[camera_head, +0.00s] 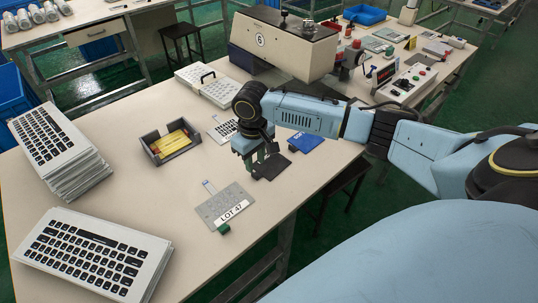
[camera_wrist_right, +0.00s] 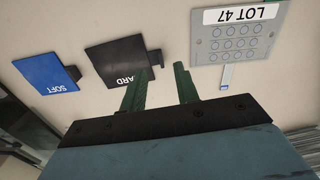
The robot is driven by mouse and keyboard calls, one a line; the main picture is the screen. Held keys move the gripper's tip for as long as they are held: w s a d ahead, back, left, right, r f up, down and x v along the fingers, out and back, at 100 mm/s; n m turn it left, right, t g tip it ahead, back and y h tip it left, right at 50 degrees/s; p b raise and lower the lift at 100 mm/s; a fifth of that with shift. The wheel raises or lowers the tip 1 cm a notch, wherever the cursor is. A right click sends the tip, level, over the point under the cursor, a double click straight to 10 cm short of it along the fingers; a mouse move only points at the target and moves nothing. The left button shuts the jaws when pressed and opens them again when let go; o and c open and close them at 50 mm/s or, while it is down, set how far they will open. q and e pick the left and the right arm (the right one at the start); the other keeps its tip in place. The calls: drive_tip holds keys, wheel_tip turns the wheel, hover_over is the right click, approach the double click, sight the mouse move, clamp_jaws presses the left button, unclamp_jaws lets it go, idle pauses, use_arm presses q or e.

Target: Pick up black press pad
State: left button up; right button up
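The black press pad (camera_head: 271,168) lies flat on the light table, partly hidden by my right gripper in the head view. In the right wrist view the pad (camera_wrist_right: 112,62) shows white letters reading "ARD", with the rest cut off or covered, and a small black tab (camera_wrist_right: 155,58) on its side. My right gripper (camera_head: 262,153) points down right over the pad. Its green fingers (camera_wrist_right: 160,68) are apart and nothing is held; the tab shows just past the fingertips, nearer the left one. I cannot tell if they touch. My left gripper is not in view.
A blue pad (camera_head: 306,142) marked "SOFT" (camera_wrist_right: 45,75) lies beside the black one. A grey "LOT 47" plate (camera_head: 225,203) lies nearer the front. A dark tray (camera_head: 160,153) with yellow pieces and keypad stacks (camera_head: 92,254) stand left. A press (camera_head: 283,50) stands behind.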

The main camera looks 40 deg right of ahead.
sight(256, 175)
wheel_tip(256, 175, down, 5)
drive_tip(key=shift+f+b, duration=0.2)
drive_tip(key=shift+b, duration=0.3)
clamp_jaws()
